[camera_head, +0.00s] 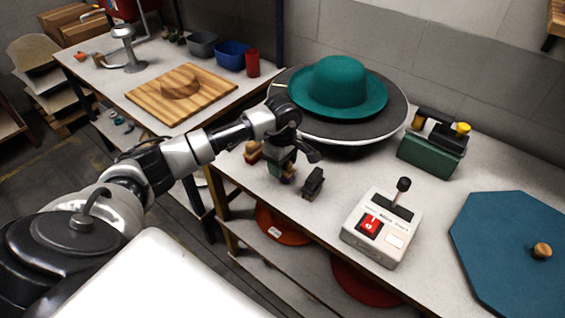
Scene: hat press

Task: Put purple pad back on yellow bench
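My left gripper (287,177) points down over the near left part of the right-hand workbench (330,215), in front of the hat stand. A small dark patch with a purplish tint shows at its fingertips; I cannot tell whether this is the purple pad or part of the gripper. No other purple pad is clear in view. The workbench has a pale grey top and a yellowish leg. A small dark block (313,183) stands just right of the gripper, and a small brown block (252,152) lies left of it. My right gripper is not in view.
A teal hat (338,85) sits on a round dark stand behind the gripper. A white switch box (382,230) with a lever, a green box (430,155) and a blue octagonal board (510,245) stand to the right. A left-hand table (105,75) holds a wooden board.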

